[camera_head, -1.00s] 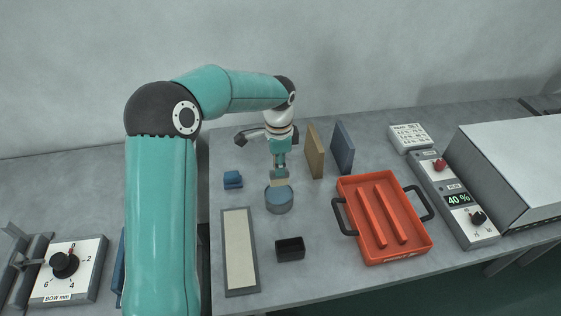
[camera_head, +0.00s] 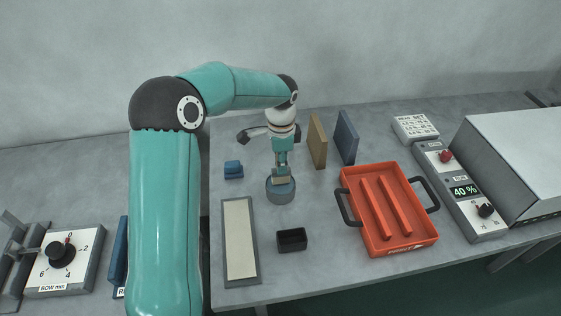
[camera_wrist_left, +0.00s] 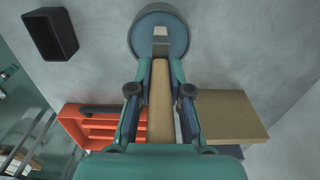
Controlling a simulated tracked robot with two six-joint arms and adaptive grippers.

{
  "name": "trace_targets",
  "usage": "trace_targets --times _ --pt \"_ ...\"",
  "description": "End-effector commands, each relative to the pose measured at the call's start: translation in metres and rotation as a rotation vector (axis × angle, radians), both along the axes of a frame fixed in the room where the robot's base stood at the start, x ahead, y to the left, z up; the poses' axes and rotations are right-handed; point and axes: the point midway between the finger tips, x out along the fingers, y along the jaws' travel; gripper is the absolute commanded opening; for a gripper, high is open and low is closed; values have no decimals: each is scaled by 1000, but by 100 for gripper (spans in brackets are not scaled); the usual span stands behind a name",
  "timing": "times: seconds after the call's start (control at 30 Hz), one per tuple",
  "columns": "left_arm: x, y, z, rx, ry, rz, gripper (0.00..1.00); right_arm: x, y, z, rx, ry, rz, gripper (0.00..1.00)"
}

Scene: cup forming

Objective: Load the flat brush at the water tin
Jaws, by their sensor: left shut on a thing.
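The water tin (camera_head: 281,196) is a round blue-grey pot standing near the middle of the table; it also shows at the top of the left wrist view (camera_wrist_left: 140,36). My left gripper (camera_head: 282,164) is above the tin, pointing down, and is shut on the flat brush (camera_head: 282,179). In the left wrist view, the brush's tan wooden handle (camera_wrist_left: 160,105) lies between the two fingers. The brush's lower end is over the tin's mouth and seems to reach into it; its exact depth is hidden. My right gripper is in no view.
A black open box (camera_head: 291,240) and a pale strip in a grey frame (camera_head: 240,240) are in front of the tin. An orange tray (camera_head: 352,180) stands to the right. Tan (camera_head: 317,142) and blue (camera_head: 346,137) upright boards stand behind. A blue block (camera_head: 233,169) is left.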

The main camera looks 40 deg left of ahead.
Motion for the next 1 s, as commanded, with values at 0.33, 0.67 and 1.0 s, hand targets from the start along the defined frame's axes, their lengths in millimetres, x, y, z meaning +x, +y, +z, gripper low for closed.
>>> trace_targets --times 0.33,0.67,1.0 --pt "0 0 -2 0 0 0 0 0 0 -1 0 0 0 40" --pt "0 0 -6 0 0 0 0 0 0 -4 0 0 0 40" --pt "0 0 -9 0 0 0 0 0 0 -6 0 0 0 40"
